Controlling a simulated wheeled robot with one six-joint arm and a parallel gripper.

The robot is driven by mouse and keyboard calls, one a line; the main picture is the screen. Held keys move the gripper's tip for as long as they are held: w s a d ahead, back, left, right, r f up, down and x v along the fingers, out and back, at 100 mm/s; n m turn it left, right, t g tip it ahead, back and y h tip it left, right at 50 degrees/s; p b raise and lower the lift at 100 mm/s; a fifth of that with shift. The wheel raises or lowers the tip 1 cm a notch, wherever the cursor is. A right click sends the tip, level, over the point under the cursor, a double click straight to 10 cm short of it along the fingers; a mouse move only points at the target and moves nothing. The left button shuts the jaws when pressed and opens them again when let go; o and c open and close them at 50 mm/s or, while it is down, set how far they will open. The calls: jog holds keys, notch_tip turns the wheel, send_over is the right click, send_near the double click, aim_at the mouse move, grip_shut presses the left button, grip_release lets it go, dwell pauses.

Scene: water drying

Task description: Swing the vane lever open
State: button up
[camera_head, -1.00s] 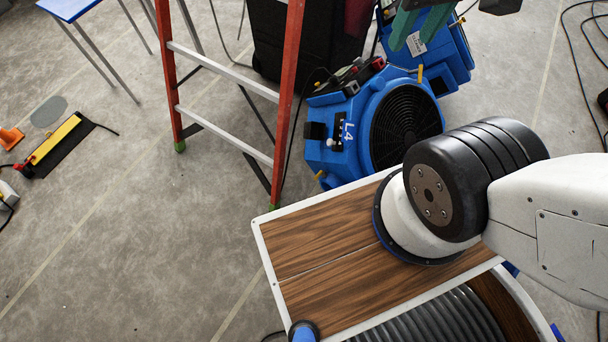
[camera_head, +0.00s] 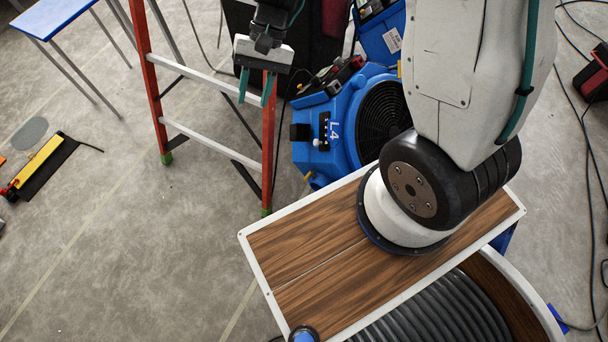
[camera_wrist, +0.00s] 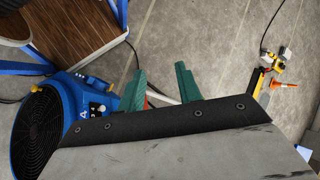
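A blue air mover (camera_head: 345,158) marked L4 stands on the floor beyond my base. Its side has a black slotted plate (camera_head: 323,129) with a small white knob (camera_head: 317,143) at its lower end; I cannot tell for sure whether this is the vane lever. In the wrist view the blower (camera_wrist: 62,118) is at the lower left, with a pale knob (camera_wrist: 101,108) on its near side. My gripper (camera_head: 256,88) points down in front of the ladder, left of the blower and apart from it. Its green fingers (camera_wrist: 162,86) are spread and empty.
A red stepladder (camera_head: 150,75) stands just left of the blower, close to my gripper. A second blue machine (camera_head: 383,35) and a black bin (camera_head: 318,30) are behind. Cables (camera_head: 583,160) lie at right. The floor at left (camera_head: 110,220) is mostly clear.

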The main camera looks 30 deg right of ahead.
jog(key=w+a+f+m+t, duration=0.1)
jog(key=w+f+m, duration=0.1)
jog(key=f, duration=0.5)
jog(key=w+a+f+m, duration=0.1)
jog(key=w+a+f, duration=0.15)
jog(key=f, duration=0.45)
jog(key=m+h, duration=0.6)
jog(key=h, duration=0.1)
send_near(305, 178)
jog(key=f, duration=0.1)
jog(key=shift+x, duration=3.6)
jog(key=shift+s, duration=0.1)
grip_shut()
